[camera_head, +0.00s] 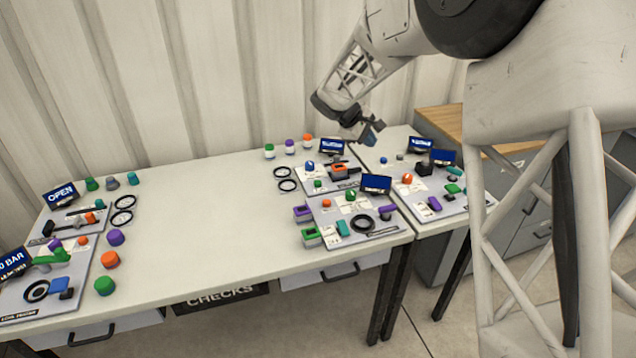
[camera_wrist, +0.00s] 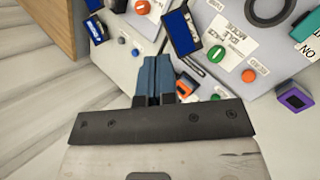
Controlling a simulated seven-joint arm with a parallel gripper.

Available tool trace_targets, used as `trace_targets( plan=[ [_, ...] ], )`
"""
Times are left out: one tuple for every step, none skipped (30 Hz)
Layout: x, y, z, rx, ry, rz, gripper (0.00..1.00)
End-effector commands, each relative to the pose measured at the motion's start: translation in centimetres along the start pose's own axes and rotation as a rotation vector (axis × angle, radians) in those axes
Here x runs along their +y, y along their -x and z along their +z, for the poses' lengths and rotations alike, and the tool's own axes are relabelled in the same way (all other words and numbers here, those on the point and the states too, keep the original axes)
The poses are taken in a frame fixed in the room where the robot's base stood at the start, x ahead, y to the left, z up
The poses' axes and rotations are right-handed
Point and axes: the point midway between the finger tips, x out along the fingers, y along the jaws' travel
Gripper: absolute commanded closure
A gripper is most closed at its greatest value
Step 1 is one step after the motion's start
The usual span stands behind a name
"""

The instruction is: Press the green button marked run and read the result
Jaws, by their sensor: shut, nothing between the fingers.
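A round green button (camera_head: 351,196) sits beside a white label on the near board of the right-hand group. It also shows in the wrist view (camera_wrist: 216,53), with a red-orange button (camera_wrist: 248,75) nearby. The lettering is too small or turned to read, so I cannot confirm which button is marked run. This board's blue display (camera_head: 376,184) has unreadable text; it also shows in the wrist view (camera_wrist: 180,30). A smaller green button (camera_head: 318,183) is on the board behind. My gripper (camera_head: 373,136) is shut and empty, raised above the boards, apart from the buttons.
A black ring (camera_head: 362,223), a teal block (camera_head: 342,228) and a purple block (camera_head: 303,212) are on or beside the near board. An orange block (camera_head: 338,170) is behind. Left boards carry displays reading OPEN (camera_head: 61,193) and BAR (camera_head: 14,262). The table's middle (camera_head: 200,220) is clear.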

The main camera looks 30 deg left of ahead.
Motion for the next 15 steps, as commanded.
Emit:
trace_targets(
  plan=[
    [-0.2, -0.1, -1.5, -0.001, 0.020, 0.011, 1.00],
    [-0.4, -0.2, -2.2, -0.002, 0.032, 0.017, 1.00],
    [-0.5, -0.2, -3.3, -0.002, 0.048, 0.026, 1.00],
    [-0.7, -0.2, -4.1, -0.003, 0.060, 0.033, 1.00],
    [-0.8, -0.3, -4.9, -0.004, 0.072, 0.040, 1.00],
    [-1.0, -0.3, -5.9, -0.005, 0.088, 0.049, 1.00],
    [-1.1, -0.4, -6.7, -0.005, 0.099, 0.055, 1.00],
    [-1.3, -0.4, -7.5, -0.006, 0.111, 0.062, 1.00],
    [-1.6, -0.4, -8.5, -0.007, 0.127, 0.072, 1.00],
    [-1.7, -0.5, -9.3, -0.008, 0.138, 0.079, 1.00],
    [-1.9, -0.5, -10.1, -0.009, 0.149, 0.085, 1.00],
    [-2.2, -0.5, -11.1, -0.009, 0.164, 0.094, 1.00],
    [-2.4, -0.5, -11.9, -0.010, 0.176, 0.102, 1.00],
    [-2.7, -0.6, -12.6, -0.011, 0.187, 0.108, 1.00],
    [-2.9, -0.6, -13.6, -0.012, 0.200, 0.117, 1.00]
  ],
)
